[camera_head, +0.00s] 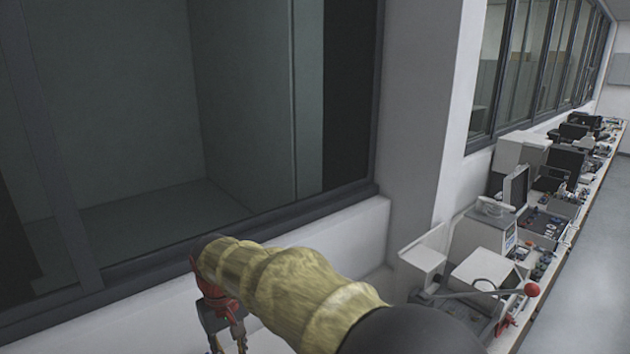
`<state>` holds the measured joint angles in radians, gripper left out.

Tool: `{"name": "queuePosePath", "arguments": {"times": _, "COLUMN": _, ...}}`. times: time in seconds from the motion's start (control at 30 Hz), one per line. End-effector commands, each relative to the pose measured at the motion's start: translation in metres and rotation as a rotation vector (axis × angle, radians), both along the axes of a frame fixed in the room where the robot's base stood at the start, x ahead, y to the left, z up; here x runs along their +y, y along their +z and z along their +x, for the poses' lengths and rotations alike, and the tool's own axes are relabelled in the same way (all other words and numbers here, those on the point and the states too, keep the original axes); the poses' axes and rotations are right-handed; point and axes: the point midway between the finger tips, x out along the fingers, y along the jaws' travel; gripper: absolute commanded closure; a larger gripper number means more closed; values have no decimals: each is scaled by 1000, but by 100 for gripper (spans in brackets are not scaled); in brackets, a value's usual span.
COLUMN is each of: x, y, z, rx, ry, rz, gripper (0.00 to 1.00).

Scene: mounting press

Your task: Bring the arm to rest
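My arm, in a yellowish padded sleeve, reaches from the bottom middle towards the left in the head view. My gripper (228,343) hangs down at its far end, below a red part, at the bottom edge of the picture. Its fingers are partly cut off by the frame edge, and I cannot tell whether they are open or shut. I see no object in it. The mounting press (485,275), a pale box with a lever ending in a red ball (532,290), stands on the bench to the right of my arm.
A long bench (575,238) with several instruments and monitors runs back along the right wall. A window (110,120) with a dark frame and a white sill wall is behind my arm. A grey pillar (415,120) stands between windows. The floor (590,270) at the far right is clear.

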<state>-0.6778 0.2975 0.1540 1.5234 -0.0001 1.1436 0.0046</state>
Motion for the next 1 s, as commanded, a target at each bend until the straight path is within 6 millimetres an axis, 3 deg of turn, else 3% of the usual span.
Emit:
{"name": "queuePosePath", "arguments": {"times": 0.03, "x": -22, "y": -6, "z": -6, "rx": -9, "ry": -22, "rz": 6, "gripper": 74}}
{"name": "queuePosePath", "arguments": {"times": 0.1, "x": -48, "y": -9, "z": -14, "rx": -22, "ry": -49, "rz": 17, "gripper": 74}}
{"name": "queuePosePath", "arguments": {"times": 0.5, "x": -187, "y": -36, "z": -74, "rx": -115, "ry": -223, "rz": 73, "gripper": 74}}
{"name": "queuePosePath", "arguments": {"times": 0.7, "x": -245, "y": -60, "z": -112, "rx": -172, "ry": -318, "rz": 97, "gripper": 74}}
{"name": "queuePosePath", "arguments": {"times": 1.0, "x": -317, "y": -106, "z": -170, "rx": -271, "ry": -468, "rz": 127, "gripper": 74}}
